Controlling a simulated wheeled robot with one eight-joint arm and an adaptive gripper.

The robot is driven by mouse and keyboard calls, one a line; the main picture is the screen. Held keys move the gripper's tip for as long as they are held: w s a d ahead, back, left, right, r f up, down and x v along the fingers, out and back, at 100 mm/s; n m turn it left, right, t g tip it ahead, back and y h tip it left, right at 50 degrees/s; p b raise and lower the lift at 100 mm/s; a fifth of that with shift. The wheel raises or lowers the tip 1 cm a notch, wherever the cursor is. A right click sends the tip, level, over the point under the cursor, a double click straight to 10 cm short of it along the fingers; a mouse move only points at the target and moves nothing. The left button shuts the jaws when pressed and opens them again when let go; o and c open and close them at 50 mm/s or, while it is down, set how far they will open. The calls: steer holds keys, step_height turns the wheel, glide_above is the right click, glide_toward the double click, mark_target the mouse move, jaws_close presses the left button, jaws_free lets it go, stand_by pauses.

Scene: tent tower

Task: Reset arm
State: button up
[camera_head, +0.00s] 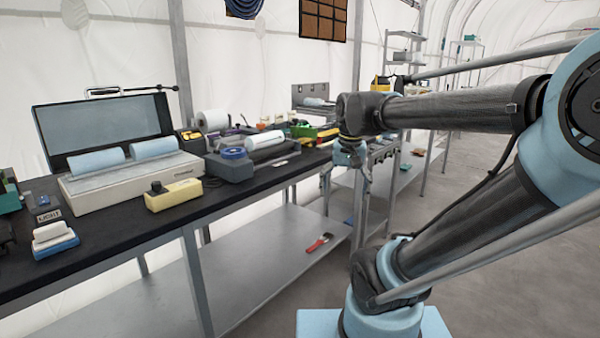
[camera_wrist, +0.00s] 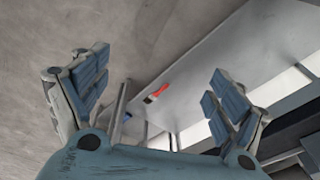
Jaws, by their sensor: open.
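My gripper (camera_wrist: 155,100) is open and empty in the wrist view, its two blue-padded fingers wide apart. In the head view my gripper (camera_head: 350,165) hangs at the end of my arm, close to the right end of the black-topped workbench (camera_head: 105,232). A red-handled tool (camera_head: 320,242) lies on the bench's grey lower shelf (camera_head: 270,262), below and left of my gripper. The same red tool shows between the fingers in the wrist view (camera_wrist: 157,92), at a distance and not touched.
Metal shelving (camera_head: 425,150) stands behind my arm. The grey floor at the right is clear.

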steer(key=s+d+f+n, duration=0.1)
steer(key=s+d+f, duration=0.2)
steer(key=f, duration=0.3)
steer(key=s+d+f+n, duration=0.1)
steer(key=s+d+f, duration=0.2)
steer(key=s+f, duration=0.3)
steer(key=shift+f+t, duration=0.3)
steer(key=shift+f, duration=0.35)
steer(key=shift+d, duration=0.1)
steer(key=w+a+r, duration=0.3)
steer(key=w+r, duration=0.1)
steer(key=r, duration=0.3)
steer(key=w+a+r, duration=0.2)
steer(key=w+r, duration=0.2)
steer(key=r, duration=0.2)
step_height(320, 180, up, 26)
steer(key=r+n+g, duration=0.1)
steer(key=g, duration=0.1)
glide_above(233, 150)
step_height(233, 150, down, 18)
steer(key=shift+d+r, duration=0.1)
steer(key=shift+r, duration=0.05)
